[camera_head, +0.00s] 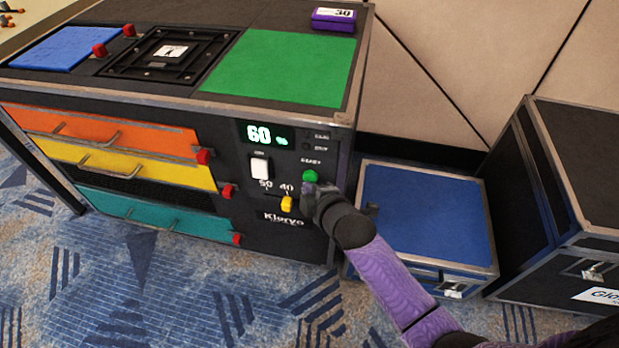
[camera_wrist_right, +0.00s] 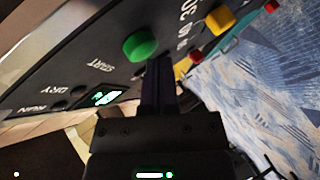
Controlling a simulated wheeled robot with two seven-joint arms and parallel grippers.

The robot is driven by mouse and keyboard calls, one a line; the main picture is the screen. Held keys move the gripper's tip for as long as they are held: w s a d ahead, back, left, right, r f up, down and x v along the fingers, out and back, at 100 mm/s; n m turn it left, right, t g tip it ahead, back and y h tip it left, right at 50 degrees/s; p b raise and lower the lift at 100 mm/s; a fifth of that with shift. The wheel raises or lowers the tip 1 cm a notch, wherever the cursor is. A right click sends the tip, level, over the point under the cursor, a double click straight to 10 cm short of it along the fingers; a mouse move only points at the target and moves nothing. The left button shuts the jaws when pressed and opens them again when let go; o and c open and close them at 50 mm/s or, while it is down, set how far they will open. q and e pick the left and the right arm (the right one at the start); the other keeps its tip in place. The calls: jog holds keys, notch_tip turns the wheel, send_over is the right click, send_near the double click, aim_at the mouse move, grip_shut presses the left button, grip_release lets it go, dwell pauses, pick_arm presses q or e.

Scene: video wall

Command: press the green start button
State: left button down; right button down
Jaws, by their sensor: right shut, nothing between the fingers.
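The green start button (camera_head: 310,176) sits on the black control panel of the cabinet, below the lit display reading 60 %. In the right wrist view the round green button (camera_wrist_right: 141,45) stands out from the panel beside the word START. My right gripper (camera_head: 314,197) is shut and empty, with its tips at the panel just below the button. In the right wrist view the dark shut fingers (camera_wrist_right: 158,70) end right next to the button's edge. I cannot tell whether they touch it. My left gripper is not in view.
A white switch (camera_head: 260,167) and a yellow slider knob (camera_head: 287,203) are on the panel left of the button. Orange, yellow and teal drawers (camera_head: 150,217) are further left. A low blue-topped case (camera_head: 425,215) and a tall black case (camera_head: 580,180) stand to the right.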

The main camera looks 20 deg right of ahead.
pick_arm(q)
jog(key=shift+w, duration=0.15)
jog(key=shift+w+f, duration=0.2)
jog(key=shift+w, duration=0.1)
pick_arm(e)
jog(key=shift+w+d, duration=0.1)
jog(key=shift+w, duration=0.05)
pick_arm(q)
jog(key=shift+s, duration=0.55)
pick_arm(e)
jog(key=shift+w+d, duration=0.2)
jog(key=shift+w, duration=0.1)
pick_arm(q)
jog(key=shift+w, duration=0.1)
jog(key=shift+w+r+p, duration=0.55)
pick_arm(e)
jog(key=shift+s+a, duration=0.5)
jog(key=shift+s, duration=0.3)
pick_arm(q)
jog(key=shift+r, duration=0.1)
